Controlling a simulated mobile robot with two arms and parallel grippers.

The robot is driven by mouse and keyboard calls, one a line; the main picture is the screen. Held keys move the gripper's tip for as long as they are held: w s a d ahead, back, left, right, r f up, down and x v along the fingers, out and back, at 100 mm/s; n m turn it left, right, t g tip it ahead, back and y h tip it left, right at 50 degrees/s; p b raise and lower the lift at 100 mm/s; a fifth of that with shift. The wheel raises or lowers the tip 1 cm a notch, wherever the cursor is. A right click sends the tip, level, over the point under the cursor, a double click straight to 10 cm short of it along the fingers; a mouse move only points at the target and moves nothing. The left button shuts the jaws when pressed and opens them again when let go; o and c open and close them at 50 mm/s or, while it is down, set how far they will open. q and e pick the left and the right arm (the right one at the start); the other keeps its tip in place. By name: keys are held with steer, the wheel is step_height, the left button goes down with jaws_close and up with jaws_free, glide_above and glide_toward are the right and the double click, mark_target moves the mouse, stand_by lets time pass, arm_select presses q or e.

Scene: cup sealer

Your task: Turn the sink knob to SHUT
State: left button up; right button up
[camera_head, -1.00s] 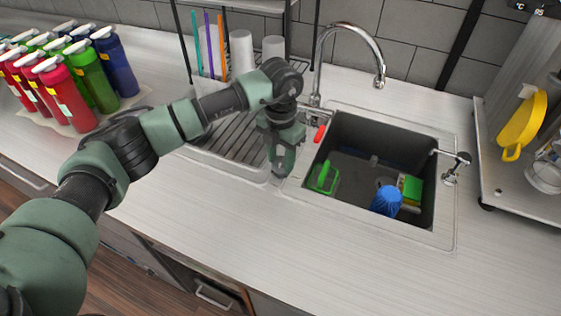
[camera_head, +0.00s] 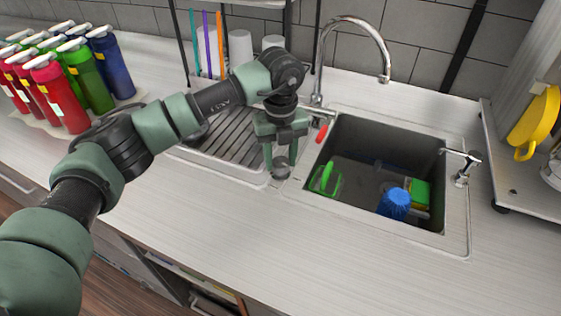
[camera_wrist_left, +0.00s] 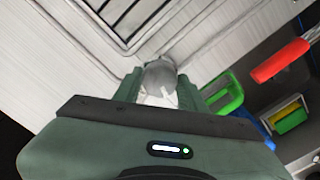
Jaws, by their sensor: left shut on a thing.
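The round metal sink knob (camera_head: 281,168) sits on the counter rim between the drainboard and the basin. My left gripper (camera_head: 280,162) points down over it with a finger on each side. In the left wrist view the grey knob (camera_wrist_left: 160,78) lies between the fingertips (camera_wrist_left: 160,88), and the gripper is shut on it. A pale pointed part shows on the knob, but I cannot read any SHUT label. My right gripper is not in view.
The sink basin (camera_head: 350,155) lies right of the knob, holding a blue scrubber (camera_head: 394,203) and green items. The red tap lever (camera_head: 322,132) and tall faucet (camera_head: 384,62) stand behind. Coloured bottles (camera_head: 62,95) stand at the left. The front counter is clear.

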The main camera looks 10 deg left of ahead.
mark_target(280, 161)
arm_select(q)
steer(key=shift+r+n+b, duration=0.1)
steer(key=shift+n+b, duration=0.4)
steer(key=shift+n, duration=1.2)
steer(key=shift+w, duration=0.1)
steer(key=o, duration=1.4)
steer(key=shift+c, duration=0.2)
step_height(280, 161, up, 8)
steer(key=shift+f+b, duration=0.1)
steer(key=shift+b, duration=0.9)
steer(key=shift+a, duration=0.1)
steer(key=shift+f, duration=0.1)
